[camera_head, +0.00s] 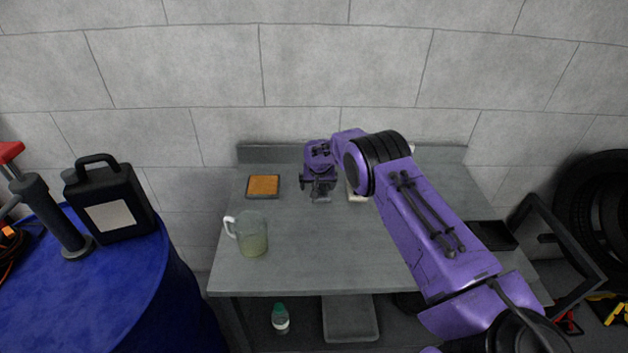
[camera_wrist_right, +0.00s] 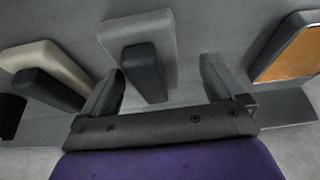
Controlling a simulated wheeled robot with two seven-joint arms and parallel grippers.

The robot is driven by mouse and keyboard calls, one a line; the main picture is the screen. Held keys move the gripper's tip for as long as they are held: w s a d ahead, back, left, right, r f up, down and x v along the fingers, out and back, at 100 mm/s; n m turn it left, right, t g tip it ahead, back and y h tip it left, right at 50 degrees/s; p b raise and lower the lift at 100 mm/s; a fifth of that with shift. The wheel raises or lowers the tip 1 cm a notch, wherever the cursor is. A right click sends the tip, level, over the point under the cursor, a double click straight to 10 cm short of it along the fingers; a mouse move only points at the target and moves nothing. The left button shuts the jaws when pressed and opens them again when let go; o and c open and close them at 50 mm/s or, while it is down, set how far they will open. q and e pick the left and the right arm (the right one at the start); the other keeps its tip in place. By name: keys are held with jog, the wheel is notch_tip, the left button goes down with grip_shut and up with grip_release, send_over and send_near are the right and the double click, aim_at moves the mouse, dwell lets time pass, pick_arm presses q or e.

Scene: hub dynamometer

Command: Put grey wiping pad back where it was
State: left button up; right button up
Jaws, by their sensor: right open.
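The grey wiping pad (camera_wrist_right: 113,37), a grey block with a dark grip (camera_wrist_right: 149,75), lies on the bench in the right wrist view. My right gripper (camera_wrist_right: 163,70) is open, with one finger on each side of the dark grip and gaps visible. In the head view my right gripper (camera_head: 320,186) is low over the back of the bench, and a bit of the grey pad (camera_head: 321,198) shows below it. The gripper hides most of the pad there. Whether the fingers touch the pad cannot be told. My left gripper is not in view.
A beige pad with a dark grip (camera_wrist_right: 45,62) lies on the other side, partly behind my arm. A jug (camera_head: 250,235) stands front left. The bench's front middle is clear.

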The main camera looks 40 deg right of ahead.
jog(key=b+v, duration=0.2)
jog(key=v, duration=1)
jog(key=shift+d, duration=0.4)
jog(key=shift+s+r, duration=0.1)
jog(key=shift+r, duration=0.05)
